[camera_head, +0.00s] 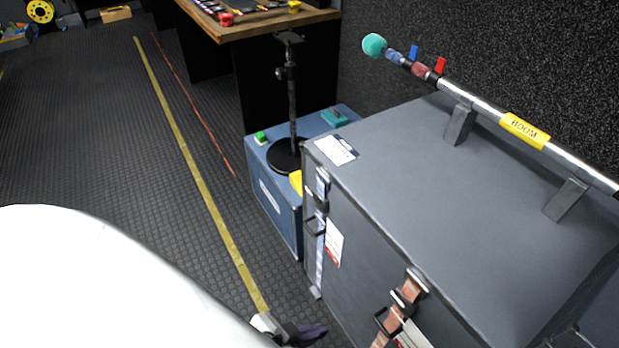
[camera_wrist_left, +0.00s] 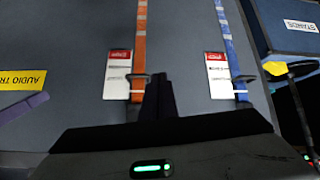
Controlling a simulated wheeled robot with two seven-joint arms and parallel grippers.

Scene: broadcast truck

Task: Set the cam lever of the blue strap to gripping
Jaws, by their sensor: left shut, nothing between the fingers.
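The blue strap (camera_head: 320,255) runs down the near left edge of the large grey case (camera_head: 450,190) in the head view. Its dark cam buckle (camera_head: 320,203) sits high on the strap, with a dark lever loop (camera_head: 313,228) standing out from it; I cannot tell its exact setting. In the left wrist view the blue strap (camera_wrist_left: 230,45) is at the right, with its buckle (camera_wrist_left: 243,79) partly visible. My left gripper (camera_head: 311,333) is shut and empty, apart from the blue strap. In the wrist view its fingers (camera_wrist_left: 160,85) lie between the straps, nearer the orange one. My right gripper is out of view.
An orange strap (camera_head: 390,325) with its own buckle is on the same case; it also shows in the wrist view (camera_wrist_left: 139,40). White-and-red tags hang beside both straps. A blue box (camera_head: 275,195) with a black stand adjoins the case. A boom pole (camera_head: 485,105) lies on top.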

